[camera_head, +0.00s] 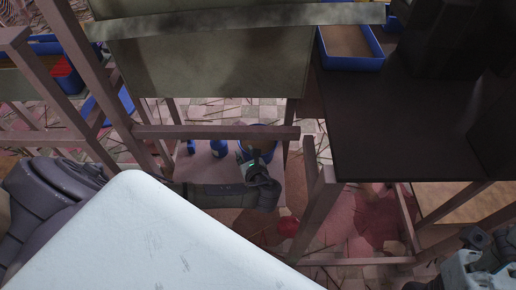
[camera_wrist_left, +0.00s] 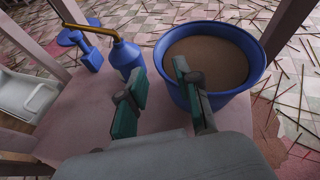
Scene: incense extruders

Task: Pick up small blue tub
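A small blue tub (camera_wrist_left: 240,93) with brown contents stands on a low pinkish board. It also shows in the head view (camera_head: 271,152), partly covered by my left gripper. My left gripper (camera_wrist_left: 160,88) is open at the tub's near left side. One finger overlaps the tub's rim and brown contents in the picture, and the other is outside, to the left. I cannot tell whether either finger touches the tub. My right gripper (camera_head: 482,262) is at the lower right of the head view; its fingers are unclear.
A blue bottle with an orange-brown handle (camera_wrist_left: 125,55) and a smaller blue object (camera_wrist_left: 91,58) stand left of the tub. A wooden rail (camera_head: 215,132) crosses the head view beyond my left forearm. A dark table (camera_head: 400,125) stands at right, with a blue tray (camera_head: 352,65).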

